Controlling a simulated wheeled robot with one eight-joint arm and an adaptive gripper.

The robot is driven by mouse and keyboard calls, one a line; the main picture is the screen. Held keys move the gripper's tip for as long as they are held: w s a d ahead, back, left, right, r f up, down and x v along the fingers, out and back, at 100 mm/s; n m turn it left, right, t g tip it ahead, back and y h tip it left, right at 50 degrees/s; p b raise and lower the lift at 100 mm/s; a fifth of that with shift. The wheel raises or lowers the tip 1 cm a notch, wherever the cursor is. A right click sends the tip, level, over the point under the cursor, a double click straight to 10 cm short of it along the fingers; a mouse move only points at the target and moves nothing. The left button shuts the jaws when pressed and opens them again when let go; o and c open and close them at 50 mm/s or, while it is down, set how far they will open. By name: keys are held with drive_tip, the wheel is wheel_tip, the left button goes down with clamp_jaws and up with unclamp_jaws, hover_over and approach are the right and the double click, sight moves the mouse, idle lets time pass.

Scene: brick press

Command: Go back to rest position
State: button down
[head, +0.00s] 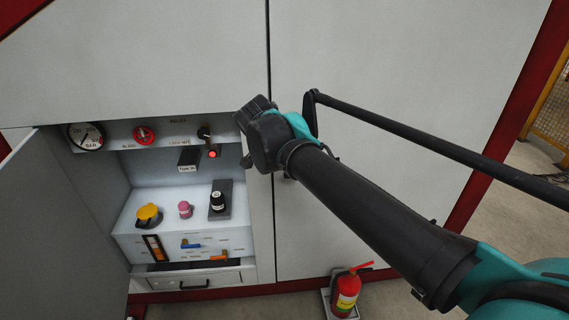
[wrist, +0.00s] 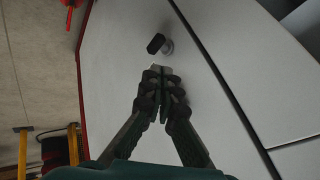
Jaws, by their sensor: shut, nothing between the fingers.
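My gripper (wrist: 160,70) shows in the wrist view with its two fingertips together and nothing between them. It points at a pale grey cabinet door panel. A black handle on a round metal base (wrist: 157,43) sits on that panel just beyond the fingertips; I cannot tell the exact gap. In the head view my arm reaches in from the lower right, and its wrist is in front of the right edge of the open compartment. The fingers are mostly hidden behind the wrist there.
The open compartment holds a gauge (head: 86,136), a red valve wheel (head: 144,135), a lit red lamp (head: 213,154), a yellow knob (head: 149,213), a pink knob (head: 185,209) and a black knob (head: 217,201). An open door (head: 70,230) stands left. A fire extinguisher (head: 345,294) stands low.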

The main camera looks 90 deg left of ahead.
drive_tip(key=v, duration=0.5)
drive_tip(key=shift+s+a, duration=0.15)
drive_tip(key=shift+s, duration=0.1)
